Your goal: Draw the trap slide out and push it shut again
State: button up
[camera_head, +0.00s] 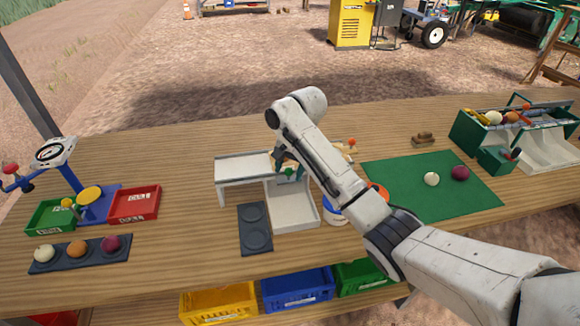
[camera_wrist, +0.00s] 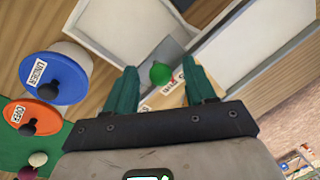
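The trap slide (camera_wrist: 170,94), a pale wooden strip with a printed label and a round green knob (camera_wrist: 160,73), sits at the white chute stand. In the head view the green knob (camera_head: 289,173) shows just below my gripper (camera_head: 286,162), at the inner end of the white upper tray (camera_head: 240,167). In the wrist view my gripper (camera_wrist: 161,88) is open, with one teal finger on each side of the knob and a gap visible on both sides. How far the slide is drawn out cannot be told. The white lower bin (camera_head: 290,212) looks empty.
Blue (camera_wrist: 57,75) and orange (camera_wrist: 32,114) round lids with black knobs stand close by in the wrist view. A dark two-ring plate (camera_head: 255,228) lies before the stand. A green mat (camera_head: 430,187) with two onions is right; coloured trays and onions are left.

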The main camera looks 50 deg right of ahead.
grip_shut()
jog(key=shift+s, duration=0.1)
